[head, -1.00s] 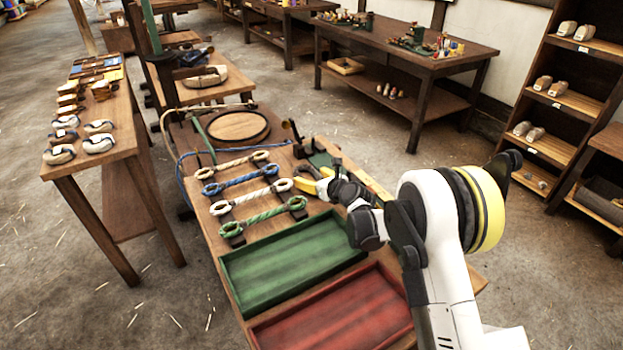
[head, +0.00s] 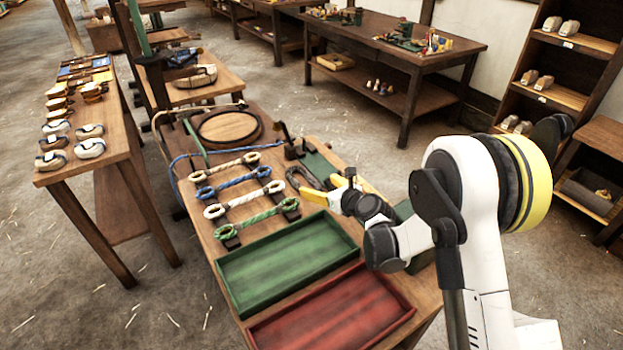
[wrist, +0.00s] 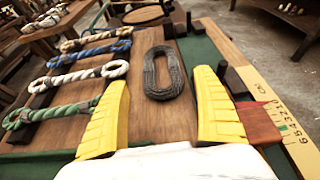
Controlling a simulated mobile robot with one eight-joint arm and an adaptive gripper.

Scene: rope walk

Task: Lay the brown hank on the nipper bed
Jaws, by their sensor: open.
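The hank (wrist: 165,72) is a dark grey-brown oval coil with an open middle. It lies flat on the wooden bench top in the wrist view, beside a green strip (wrist: 204,52). In the head view the hank (head: 305,178) shows just past my fingertips. My gripper (head: 325,189) is open and empty, its yellow fingers spread. In the wrist view the hank appears between and beyond the two fingers, apart from both. The green strip carries dark blocks (wrist: 232,80); I cannot tell for sure whether it is the nipper bed.
Several ropes with looped ends (head: 240,198) lie left of the hank. A green tray (head: 285,262) and a red tray (head: 335,312) sit nearer on the bench. A numbered scale (wrist: 285,128) and red block (wrist: 258,122) are at right. A round wooden disc (head: 228,127) is farther back.

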